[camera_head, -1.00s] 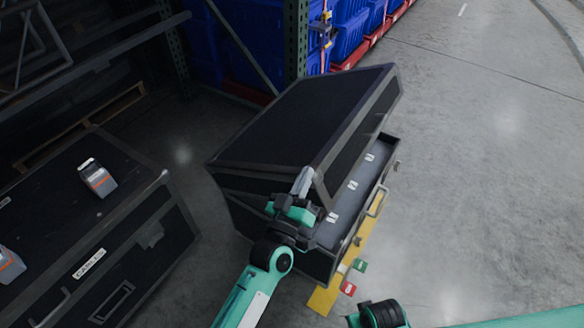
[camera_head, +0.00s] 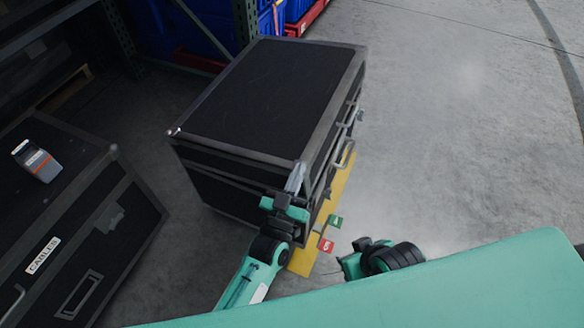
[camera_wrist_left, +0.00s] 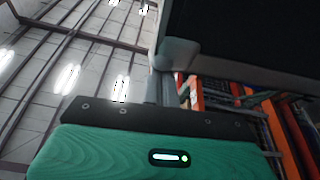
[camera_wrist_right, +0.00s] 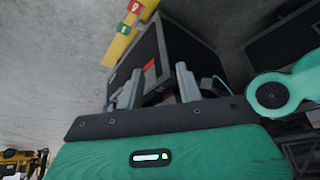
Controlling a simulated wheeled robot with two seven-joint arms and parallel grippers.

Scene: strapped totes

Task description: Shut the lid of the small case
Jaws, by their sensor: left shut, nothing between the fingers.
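The small case (camera_head: 262,95) is black with grey metal edging and stands in the middle of the head view. Its lid lies down on the body, and no open interior shows; a slim remaining gap cannot be ruled out. My left gripper (camera_head: 296,178) is shut and empty at the lid's near corner. In the left wrist view its fingers (camera_wrist_left: 163,82) are just below the lid's metal corner (camera_wrist_left: 180,52); contact is unclear. My right gripper (camera_wrist_right: 158,84) has its fingers apart and empty, with the case (camera_wrist_right: 180,50) beyond them. In the head view it is low, right of the case.
A larger black case marked CABLES (camera_head: 110,215) stands at left with a grey device (camera_head: 37,160) on top. A yellow floor strip (camera_head: 303,258) with green (camera_head: 335,221) and red (camera_head: 326,245) tags runs along the case. Shelving with blue bins stands behind. Floor at right is clear.

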